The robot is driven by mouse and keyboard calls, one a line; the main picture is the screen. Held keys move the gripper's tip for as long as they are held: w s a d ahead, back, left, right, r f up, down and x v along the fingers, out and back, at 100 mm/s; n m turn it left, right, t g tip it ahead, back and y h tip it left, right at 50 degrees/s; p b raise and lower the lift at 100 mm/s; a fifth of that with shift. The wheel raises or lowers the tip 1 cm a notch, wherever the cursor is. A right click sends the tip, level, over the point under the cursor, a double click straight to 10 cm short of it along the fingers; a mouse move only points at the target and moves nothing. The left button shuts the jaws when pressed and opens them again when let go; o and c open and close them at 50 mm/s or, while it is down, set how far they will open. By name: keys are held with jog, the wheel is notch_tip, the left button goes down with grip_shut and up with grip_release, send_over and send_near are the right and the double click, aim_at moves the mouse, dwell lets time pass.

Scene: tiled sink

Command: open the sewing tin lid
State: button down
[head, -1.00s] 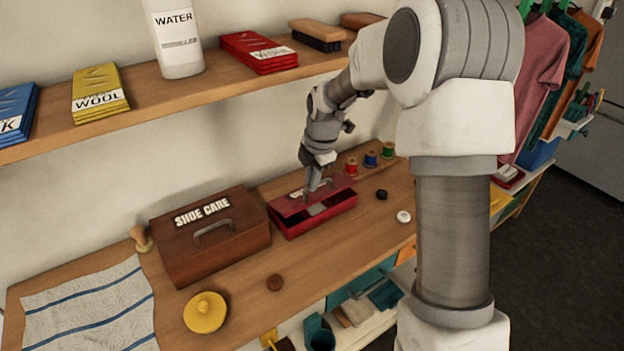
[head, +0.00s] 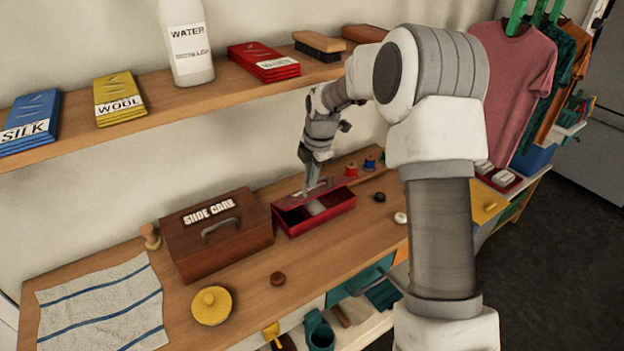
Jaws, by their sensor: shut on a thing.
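The red sewing tin (head: 320,221) stands on the wooden counter, right of the brown shoe care box. Its red lid (head: 338,183) is raised and tilted above the back of the tin, leaving a gap at the front. Part of the tin's dark inside and something pale in it show through the gap. My gripper (head: 311,190) points down from above and is shut on the lid, at about its middle. The fingers are small in view and hide part of the lid, so the exact grip is hard to see.
The shoe care box (head: 217,237) stands close to the tin's left. Thread spools (head: 352,169) stand behind its right end. A black knob-like piece (head: 379,197) and a white one (head: 400,218) lie to the right. A shelf (head: 140,112) overhangs the back.

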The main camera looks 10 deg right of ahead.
jog(key=shift+a, duration=0.1)
jog(key=c, duration=0.9)
grip_release()
jog(key=shift+w, duration=0.1)
